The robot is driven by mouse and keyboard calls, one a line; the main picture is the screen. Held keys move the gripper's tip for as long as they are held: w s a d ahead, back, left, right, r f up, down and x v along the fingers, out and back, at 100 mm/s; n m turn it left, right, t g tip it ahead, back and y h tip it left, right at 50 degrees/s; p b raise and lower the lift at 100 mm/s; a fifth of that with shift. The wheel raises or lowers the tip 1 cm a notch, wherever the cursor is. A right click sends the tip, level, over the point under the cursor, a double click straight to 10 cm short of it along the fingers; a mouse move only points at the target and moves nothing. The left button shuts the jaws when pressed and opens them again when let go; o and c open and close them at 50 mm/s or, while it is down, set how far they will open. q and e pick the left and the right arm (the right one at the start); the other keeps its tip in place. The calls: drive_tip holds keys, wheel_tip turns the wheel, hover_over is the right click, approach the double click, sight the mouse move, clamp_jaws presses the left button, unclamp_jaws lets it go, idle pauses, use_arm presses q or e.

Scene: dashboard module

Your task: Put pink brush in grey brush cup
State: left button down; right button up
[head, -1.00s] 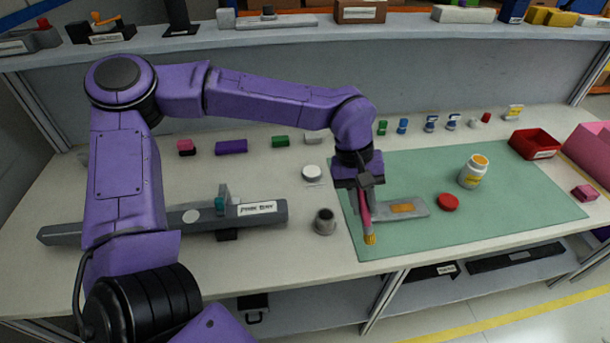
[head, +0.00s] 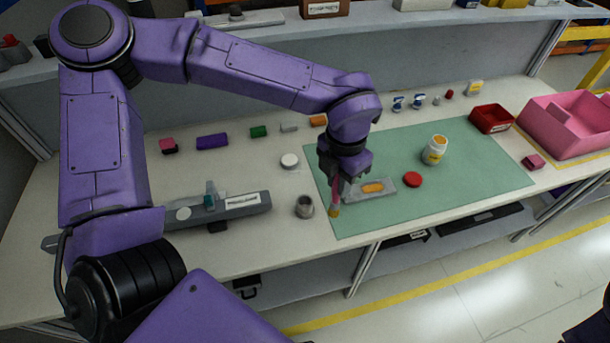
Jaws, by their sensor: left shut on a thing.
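My left gripper (head: 338,178) is shut on the pink brush (head: 337,197). The brush hangs down with its yellow bristles at the bottom, over the left edge of the green mat (head: 470,185). The grey brush cup (head: 304,207) stands upright on the white table, a little left of the brush and apart from it. Its dark opening faces up and looks empty. The upper part of the brush handle is hidden by the gripper.
A white disc (head: 290,160) lies behind the cup. A grey bar fixture (head: 240,205) lies left of it. A red bin (head: 491,118) stands at right.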

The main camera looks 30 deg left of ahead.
use_arm(q)
drive_tip(key=w+a+f+b, duration=0.3)
drive_tip(key=a+f+b, duration=0.5)
drive_tip(key=a+f, duration=0.2)
wheel_tip(320, 180, down, 2)
drive_tip(key=shift+a+f, duration=0.15)
drive_tip(key=shift+a, duration=0.1)
drive_tip(key=c, duration=1)
unclamp_jaws()
drive_tip(key=shift+w+f, duration=0.1)
drive_tip(key=shift+w, duration=0.15)
drive_tip(key=shift+o, duration=0.2)
wheel_tip(320, 180, up, 13)
drive_tip(key=shift+s+b, duration=0.15)
drive_tip(key=shift+b, duration=0.15)
drive_tip(key=shift+f, duration=0.1)
